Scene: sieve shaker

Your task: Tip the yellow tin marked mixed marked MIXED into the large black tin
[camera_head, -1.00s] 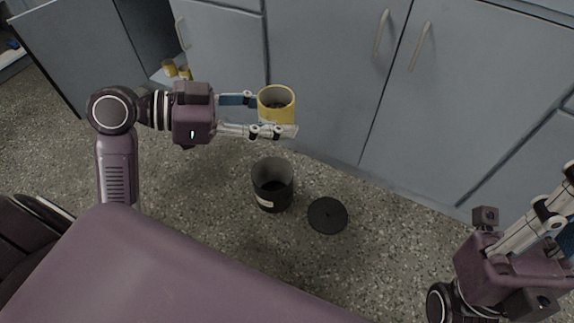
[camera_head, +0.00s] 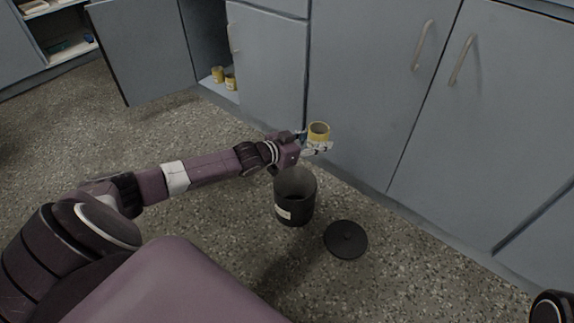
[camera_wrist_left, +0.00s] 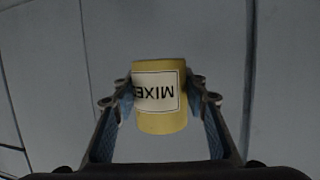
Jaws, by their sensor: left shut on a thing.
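The yellow tin (camera_head: 318,133) is held in my left gripper (camera_head: 318,146), near the cabinet fronts. Its open top faces up in the head view. In the left wrist view the yellow tin (camera_wrist_left: 160,118) sits between both fingers (camera_wrist_left: 160,100), and its white label reads "MIXE", upside down, with the last letter out of sight. The large black tin (camera_head: 295,197) stands open and upright on the floor, below and left of the yellow tin in the picture. Its inside is dark. My right gripper is not in view; only a dark part of mine shows at the lower right edge.
A round black lid (camera_head: 346,239) lies on the floor right of the black tin. Grey cabinets (camera_head: 400,90) stand behind. An open cabinet at the back left holds two small yellow tins (camera_head: 218,75). Speckled floor is clear at left.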

